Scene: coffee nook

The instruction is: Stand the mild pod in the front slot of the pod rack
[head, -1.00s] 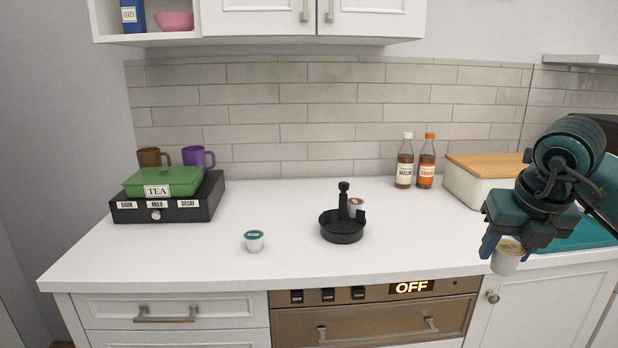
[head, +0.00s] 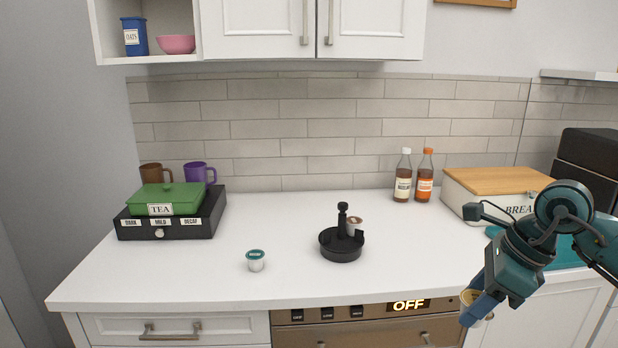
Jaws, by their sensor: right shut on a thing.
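My right gripper (head: 483,304) is at the lower right, in front of the counter edge. It is shut on a pod with a tan lid (head: 467,297), mostly hidden behind the blue finger; its label cannot be read. The black round pod rack (head: 341,252) with a centre post stands on the counter, left of and behind the gripper, apart from it. A brown-lidded pod (head: 355,222) sits in a back right slot of the rack. No pod shows at its front. A teal-lidded pod (head: 256,261) stands upright on the counter left of the rack. My left gripper is not in view.
A black drawer box (head: 190,226) labelled DARK, MILD, DECAF bears a green tea tin (head: 165,198) at the left. Two syrup bottles (head: 403,178) and a bread bin (head: 470,195) stand at the back right. The counter between rack and gripper is clear.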

